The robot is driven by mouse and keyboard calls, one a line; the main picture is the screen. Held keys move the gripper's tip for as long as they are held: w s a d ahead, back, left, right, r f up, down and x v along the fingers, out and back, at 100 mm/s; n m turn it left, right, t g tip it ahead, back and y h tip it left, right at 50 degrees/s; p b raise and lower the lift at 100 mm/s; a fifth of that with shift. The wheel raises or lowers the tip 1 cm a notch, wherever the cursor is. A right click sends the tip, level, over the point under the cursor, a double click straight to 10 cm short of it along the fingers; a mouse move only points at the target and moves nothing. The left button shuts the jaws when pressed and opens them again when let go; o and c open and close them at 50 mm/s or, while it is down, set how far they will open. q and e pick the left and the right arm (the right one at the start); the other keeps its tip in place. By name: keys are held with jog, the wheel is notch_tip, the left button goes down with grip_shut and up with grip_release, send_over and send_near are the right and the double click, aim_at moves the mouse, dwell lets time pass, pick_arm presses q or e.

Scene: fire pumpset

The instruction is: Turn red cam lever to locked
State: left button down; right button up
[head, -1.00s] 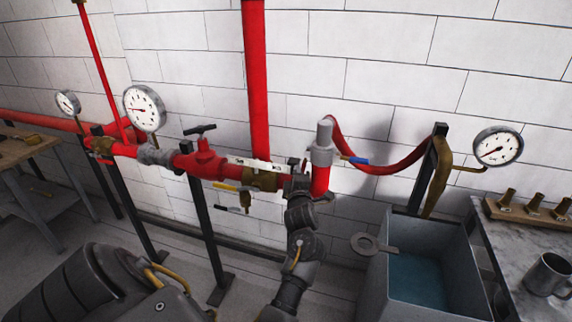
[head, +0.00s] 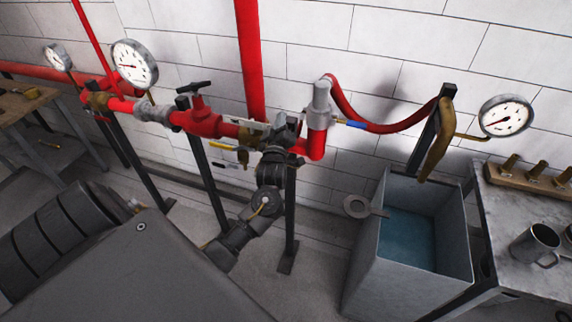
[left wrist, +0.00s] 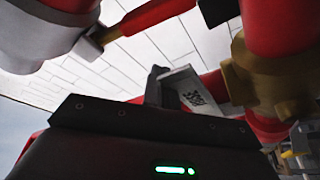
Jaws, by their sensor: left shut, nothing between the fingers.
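A grey cam coupling (head: 318,112) stands upright on the red pipe elbow. In the left wrist view a red cam lever (left wrist: 150,16) with an orange-brass end reaches a grey lug on this coupling (left wrist: 45,38), at the upper left. In the head view the lever is hard to make out behind my gripper. My left gripper (head: 285,132) is beside the pipe end, just left of the coupling. In the left wrist view its fingers (left wrist: 156,86) are together and empty, below the lever and apart from it. My right gripper is not in view.
A blue lever (head: 352,124) projects right from the coupling. A red valve (head: 200,118), brass fitting (head: 248,138) and yellow handle (head: 222,147) are left of my gripper. A water tank (head: 375,275) and marble table (head: 505,215) stand right. A gauge (head: 506,116) hangs above the table.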

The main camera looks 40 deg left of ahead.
pick_arm(q)
jog(key=s+a+r+b+v, duration=0.1)
jog(key=b+v, duration=0.4)
jog(key=v, duration=0.5)
jog(key=d+f+m+g+h+b, duration=0.1)
jog(key=d+f+m+g+h, duration=0.1)
jog(key=f, duration=1.6)
jog(key=d+f+m+g+h+b, duration=0.2)
jog(key=d+f+m+h, duration=0.2)
jog(key=f, duration=1.4)
jog(key=m, duration=0.3)
jog(key=shift+d+g+h, duration=0.3)
jog(key=shift+d+h, duration=0.05)
jog(key=shift+h, duration=0.05)
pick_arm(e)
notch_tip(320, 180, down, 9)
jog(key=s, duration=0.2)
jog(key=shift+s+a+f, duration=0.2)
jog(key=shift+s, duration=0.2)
pick_arm(q)
jog(key=shift+m, duration=0.3)
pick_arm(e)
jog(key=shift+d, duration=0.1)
